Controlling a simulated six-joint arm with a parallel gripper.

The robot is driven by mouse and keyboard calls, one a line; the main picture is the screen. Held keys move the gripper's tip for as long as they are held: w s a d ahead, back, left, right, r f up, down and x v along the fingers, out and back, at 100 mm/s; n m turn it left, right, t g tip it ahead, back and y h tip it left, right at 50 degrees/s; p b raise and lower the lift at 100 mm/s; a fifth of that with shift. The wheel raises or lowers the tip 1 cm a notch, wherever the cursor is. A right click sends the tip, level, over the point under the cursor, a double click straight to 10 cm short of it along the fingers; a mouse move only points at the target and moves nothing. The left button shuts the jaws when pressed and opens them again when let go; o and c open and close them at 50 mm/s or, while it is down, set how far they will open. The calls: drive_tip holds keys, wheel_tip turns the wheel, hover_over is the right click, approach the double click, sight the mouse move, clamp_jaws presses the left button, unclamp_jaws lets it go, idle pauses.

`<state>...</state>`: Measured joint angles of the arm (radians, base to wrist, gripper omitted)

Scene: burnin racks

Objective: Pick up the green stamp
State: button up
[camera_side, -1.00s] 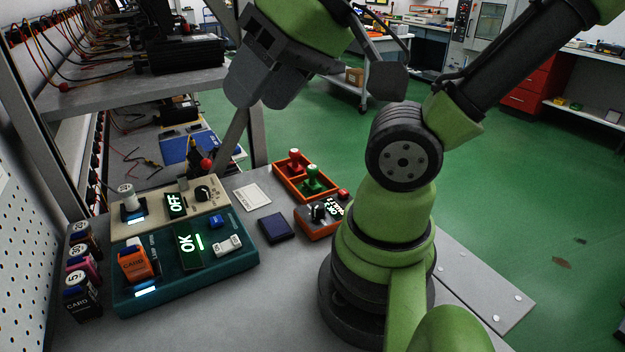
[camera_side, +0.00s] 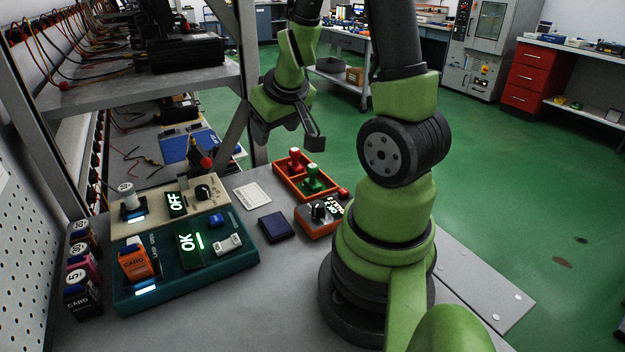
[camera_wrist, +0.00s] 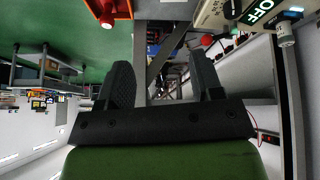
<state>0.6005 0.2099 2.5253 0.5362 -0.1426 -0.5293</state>
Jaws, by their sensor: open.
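The green stamp (camera_side: 313,178) stands upright in the near part of an orange tray (camera_side: 291,190), with a red stamp (camera_side: 294,160) behind it in the same tray. My gripper (camera_side: 318,144) is above and behind the tray in the side view, apart from both stamps. In the wrist view my gripper (camera_wrist: 160,85) shows two dark fingers spread apart with nothing between them. The red stamp (camera_wrist: 107,20) and part of the orange tray show at the top of the wrist view. I cannot see the green stamp there.
A dark ink pad (camera_side: 276,227) and a white card (camera_side: 252,196) lie left of the tray. An orange box with a knob (camera_side: 318,213) stands in front of it. A teal tester (camera_side: 215,262) and a beige tester (camera_side: 150,205) stand left. A shelf post (camera_side: 250,80) rises near my gripper.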

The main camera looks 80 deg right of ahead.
sight(313, 167)
drive_tip(key=shift+s+d+f+g+h, duration=0.25)
drive_tip(key=shift+s+d+f+g, duration=0.35)
drive_tip(key=shift+d+f, duration=0.85)
drive_tip(key=shift+s+d+f+g+h, duration=0.3)
drive_tip(key=shift+s+d+f, duration=0.7)
drive_tip(key=shift+f, duration=0.9)
drive_tip(key=shift+s+d+f+g+h, duration=0.15)
drive_tip(key=shift+s+d+f+g, duration=0.45)
drive_tip(key=shift+d+f, duration=0.9)
drive_tip(key=shift+s+a+x, duration=0.15)
drive_tip(key=shift+s+x, duration=0.05)
drive_tip(key=shift+x, duration=1.1)
drive_tip(key=shift+s+a+x, duration=0.15)
drive_tip(key=shift+x, duration=1.15)
drive_tip(key=shift+f, duration=0.2)
drive_tip(key=c, duration=1)
